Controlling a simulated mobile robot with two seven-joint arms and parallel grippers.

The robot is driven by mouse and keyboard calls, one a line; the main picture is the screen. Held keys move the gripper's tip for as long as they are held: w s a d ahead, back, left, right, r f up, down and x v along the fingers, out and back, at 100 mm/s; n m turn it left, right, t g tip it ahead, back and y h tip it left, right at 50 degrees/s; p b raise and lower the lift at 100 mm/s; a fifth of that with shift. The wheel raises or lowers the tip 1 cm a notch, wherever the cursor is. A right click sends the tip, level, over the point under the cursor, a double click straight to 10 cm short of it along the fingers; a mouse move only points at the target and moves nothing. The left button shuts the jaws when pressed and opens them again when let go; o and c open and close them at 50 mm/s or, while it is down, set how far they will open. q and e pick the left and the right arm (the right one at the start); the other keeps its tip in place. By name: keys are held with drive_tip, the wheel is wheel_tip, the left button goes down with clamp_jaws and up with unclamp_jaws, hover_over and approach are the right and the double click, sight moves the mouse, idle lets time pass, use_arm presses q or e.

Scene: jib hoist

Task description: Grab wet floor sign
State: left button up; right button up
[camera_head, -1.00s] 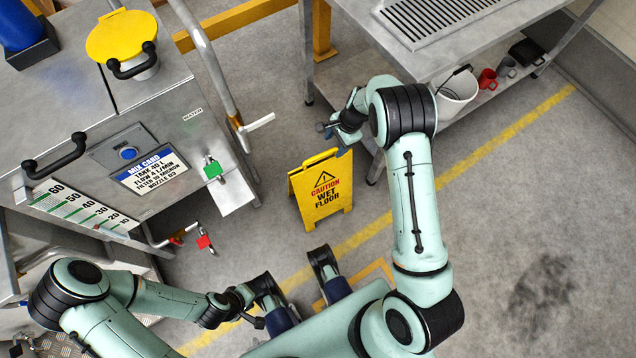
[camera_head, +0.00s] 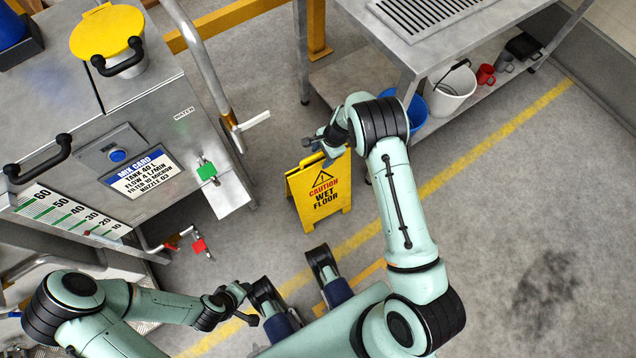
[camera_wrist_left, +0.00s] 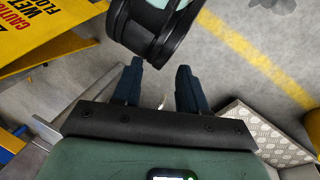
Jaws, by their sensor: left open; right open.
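The yellow wet floor sign (camera_head: 322,192) stands upright on the floor in the middle of the head view, its "CAUTION WET FLOOR" face towards me. Its yellow panel also shows at the upper left of the left wrist view (camera_wrist_left: 45,35). My right gripper (camera_head: 314,143) is open at the sign's top edge and overlaps it in the picture. I cannot tell whether it touches. My left gripper (camera_wrist_left: 160,75) is open, with nothing visible between its dark blue fingers. In the head view it is low, nearer to me than the sign.
A metal tank cabinet (camera_head: 130,100) stands on the left, with red and green valve tags. A steel bench (camera_head: 400,45) at the upper right has a white bucket (camera_head: 452,92), blue bucket (camera_head: 416,108) and red mug (camera_head: 486,74) on its lower shelf. Floor at right is clear.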

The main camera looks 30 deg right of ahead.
sight(319, 159)
drive_tip(key=x, duration=0.3)
drive_tip(key=shift+a+f+b, duration=0.1)
drive_tip(key=shift+b, duration=0.2)
clamp_jaws()
drive_tip(key=shift+w, duration=0.15)
idle(0.9)
